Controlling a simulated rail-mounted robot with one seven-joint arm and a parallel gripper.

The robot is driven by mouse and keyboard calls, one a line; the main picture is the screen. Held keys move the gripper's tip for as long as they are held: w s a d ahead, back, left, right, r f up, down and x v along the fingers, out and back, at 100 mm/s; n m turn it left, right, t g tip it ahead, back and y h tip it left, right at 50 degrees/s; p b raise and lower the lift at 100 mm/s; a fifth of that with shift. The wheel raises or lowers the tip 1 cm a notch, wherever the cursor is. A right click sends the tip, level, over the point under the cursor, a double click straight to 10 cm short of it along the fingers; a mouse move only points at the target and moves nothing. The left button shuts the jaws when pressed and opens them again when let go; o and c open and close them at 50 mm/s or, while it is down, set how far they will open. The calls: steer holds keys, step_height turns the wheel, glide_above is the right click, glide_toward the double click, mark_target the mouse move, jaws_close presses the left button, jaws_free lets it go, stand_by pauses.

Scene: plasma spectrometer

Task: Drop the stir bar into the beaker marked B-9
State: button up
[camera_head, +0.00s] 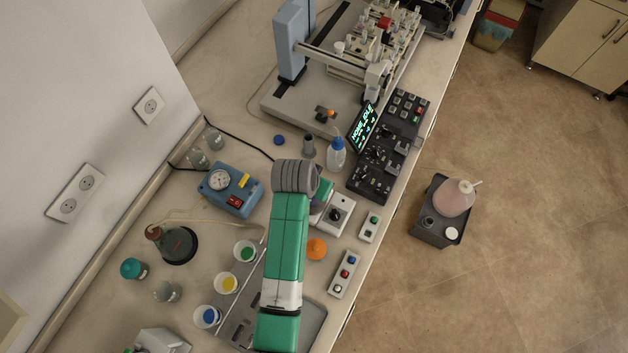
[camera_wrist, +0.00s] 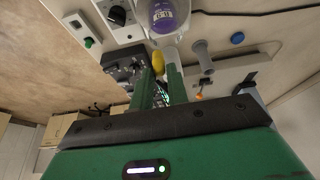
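In the wrist view, my gripper (camera_wrist: 161,72) reaches away from the camera with its two green fingers on either side of a small yellow piece, which looks like the stir bar (camera_wrist: 158,62). The piece sits between the fingertips and appears gripped. Just beyond the fingertips is a round glass vessel with purple in it and a white label (camera_wrist: 168,16), seemingly the beaker; I cannot read the label surely. In the head view, purple shows beside my green arm at the stirrer (camera_head: 335,213). My fingers and the yellow piece are hidden there.
A blue-capped wash bottle (camera_head: 337,155) and a grey cone-shaped piece (camera_head: 309,146) stand near the vessel. A blue gauge box (camera_head: 230,189), colour-filled cups (camera_head: 228,285) and an orange item (camera_head: 316,248) are around my arm. A black control panel (camera_head: 385,158) lies right.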

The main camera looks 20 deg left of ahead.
steer(key=o, duration=0.4)
steer(key=v, duration=0.8)
steer(key=shift+w, duration=0.1)
steer(key=w+d+r+t+y, duration=0.1)
steer(key=w+d+r+t, duration=0.15)
steer(key=r, duration=0.75)
steer(key=w+d+r+t, duration=0.2)
steer(key=w+r+t, duration=0.15)
steer(key=r, duration=0.65)
steer(key=w+d+r+t+y, duration=0.15)
steer(key=r+t, duration=0.25)
steer(key=r, duration=0.6)
steer(key=s+d+r+t, duration=0.3)
steer(key=s+r, duration=0.1)
steer(key=r, duration=0.5)
steer(key=s+d+r+t+h, duration=0.1)
steer(key=s+d+r+t, duration=0.2)
steer(key=r, duration=0.7)
steer(key=s+d+r+t+h+p, duration=0.1)
steer(key=s+d+r+t, duration=0.2)
steer(key=s+r, duration=0.3)
step_height(320, 180, up, 4)
steer(key=shift+s+n+t, duration=0.15)
steer(key=shift+n+t, duration=0.15)
steer(key=shift+t, duration=0.5)
